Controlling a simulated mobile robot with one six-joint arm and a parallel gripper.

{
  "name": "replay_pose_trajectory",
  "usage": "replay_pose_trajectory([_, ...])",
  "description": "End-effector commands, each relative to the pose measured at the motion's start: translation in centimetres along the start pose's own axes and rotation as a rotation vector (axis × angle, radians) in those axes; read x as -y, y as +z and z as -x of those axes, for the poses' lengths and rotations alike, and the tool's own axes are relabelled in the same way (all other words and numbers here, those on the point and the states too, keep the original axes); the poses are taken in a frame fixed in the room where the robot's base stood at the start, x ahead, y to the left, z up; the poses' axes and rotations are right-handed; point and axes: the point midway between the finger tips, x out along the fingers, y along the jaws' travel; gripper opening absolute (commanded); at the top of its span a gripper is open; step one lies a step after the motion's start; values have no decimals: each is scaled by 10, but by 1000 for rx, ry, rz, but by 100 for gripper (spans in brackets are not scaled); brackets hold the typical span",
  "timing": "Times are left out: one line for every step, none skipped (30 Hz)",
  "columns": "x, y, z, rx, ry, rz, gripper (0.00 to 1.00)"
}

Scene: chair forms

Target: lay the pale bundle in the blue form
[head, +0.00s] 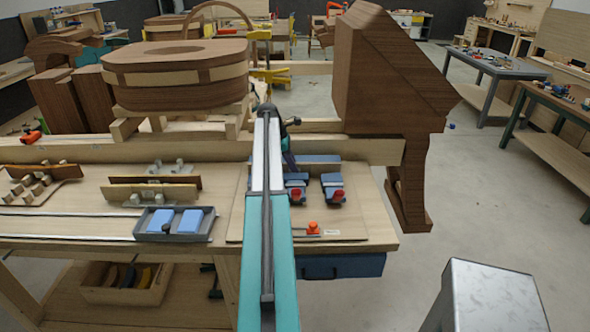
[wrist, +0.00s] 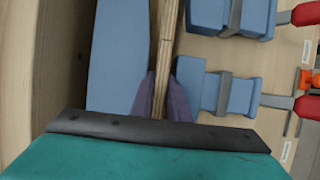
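The pale bundle (wrist: 163,45) is a thin stack of light wood strips, seen nearly edge-on in the wrist view. My gripper (wrist: 160,97) has its purple fingers on both sides of it, shut on it. A long blue block of the form (wrist: 117,55) lies to the left of the bundle, and blue pads (wrist: 225,93) with red handles lie to its right. The bundle lines up with the gap between them; how deep it sits I cannot tell. In the head view the blue form (head: 318,159) lies on the bench, and my arm hides the bundle.
A grey tray (head: 153,224) with blue blocks and wooden jigs (head: 150,190) lie left on the bench. An orange-red knob (head: 313,228) is near the board's front. Large dark wooden forms stand behind, one overhanging at right (head: 375,75). A metal post (head: 490,295) stands at front right.

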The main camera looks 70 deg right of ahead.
Motion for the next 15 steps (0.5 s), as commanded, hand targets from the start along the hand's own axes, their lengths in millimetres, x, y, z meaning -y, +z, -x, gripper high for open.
replay_pose_trajectory([-3,0,10,1,11,-1,33])
replay_pose_trajectory([-3,0,13,1,12,-1,33])
replay_pose_trajectory([-3,0,17,1,13,-1,33])
replay_pose_trajectory([-4,0,21,2,14,-1,32])
replay_pose_trajectory([-4,0,24,2,15,-1,33])
replay_pose_trajectory([-4,0,30,1,16,-1,33])
replay_pose_trajectory([-4,0,34,1,18,-1,33])
replay_pose_trajectory([-5,0,39,1,18,-1,33])
replay_pose_trajectory([-5,-1,44,1,18,0,34])
replay_pose_trajectory([-4,-1,48,1,17,0,34])
replay_pose_trajectory([-4,-1,52,1,17,-1,34])
replay_pose_trajectory([-4,0,57,1,16,-1,34])
replay_pose_trajectory([-4,-1,61,1,15,-1,34])
replay_pose_trajectory([-4,-1,64,1,14,-1,34])
replay_pose_trajectory([-4,0,70,1,13,-1,34])
